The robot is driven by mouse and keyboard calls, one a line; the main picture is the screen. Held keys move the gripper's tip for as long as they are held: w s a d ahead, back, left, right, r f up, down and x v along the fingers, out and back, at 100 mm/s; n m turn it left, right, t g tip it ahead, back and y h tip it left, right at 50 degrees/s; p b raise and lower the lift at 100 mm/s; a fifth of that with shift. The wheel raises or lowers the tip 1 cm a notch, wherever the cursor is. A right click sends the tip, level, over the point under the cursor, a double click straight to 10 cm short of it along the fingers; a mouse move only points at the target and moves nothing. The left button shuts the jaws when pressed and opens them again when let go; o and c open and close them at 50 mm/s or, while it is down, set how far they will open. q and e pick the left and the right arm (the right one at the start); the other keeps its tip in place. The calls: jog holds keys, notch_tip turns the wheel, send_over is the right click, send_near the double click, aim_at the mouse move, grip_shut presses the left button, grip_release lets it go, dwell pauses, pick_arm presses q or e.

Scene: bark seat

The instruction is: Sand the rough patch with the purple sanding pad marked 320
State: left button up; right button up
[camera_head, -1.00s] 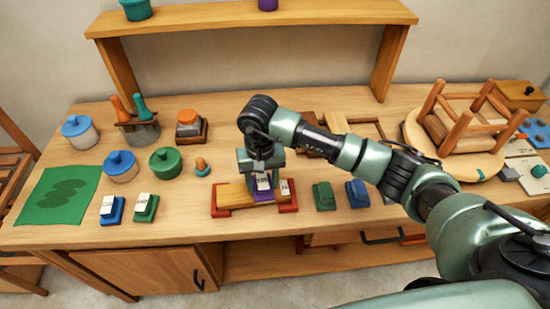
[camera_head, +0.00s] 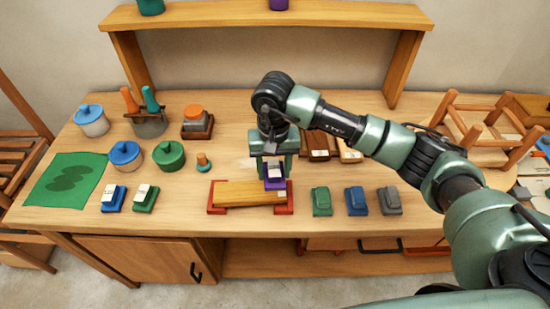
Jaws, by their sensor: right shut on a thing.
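My right gripper (camera_head: 273,168) is shut on a purple sanding pad (camera_head: 275,183) with a white label. The label's number is too small to read. The pad is over the right part of a light wooden board (camera_head: 240,193), at its back edge. I cannot tell whether it touches the board. The board lies in a red holder (camera_head: 217,209) with an end piece on each side. A small pale mark shows near the board's right end; I cannot make out a rough patch for certain. My left gripper is not in view.
Blue (camera_head: 113,198) and green (camera_head: 146,198) labelled pads lie left of the holder. Green (camera_head: 321,201), blue (camera_head: 356,201) and grey (camera_head: 389,201) blocks lie to its right. An upturned stool (camera_head: 490,130) stands at right.

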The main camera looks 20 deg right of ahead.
notch_tip(320, 180, up, 2)
jog(key=shift+d+r+p, duration=0.15)
jog(key=shift+r+p, duration=0.1)
jog(key=shift+p, duration=0.1)
jog(key=shift+r, duration=0.2)
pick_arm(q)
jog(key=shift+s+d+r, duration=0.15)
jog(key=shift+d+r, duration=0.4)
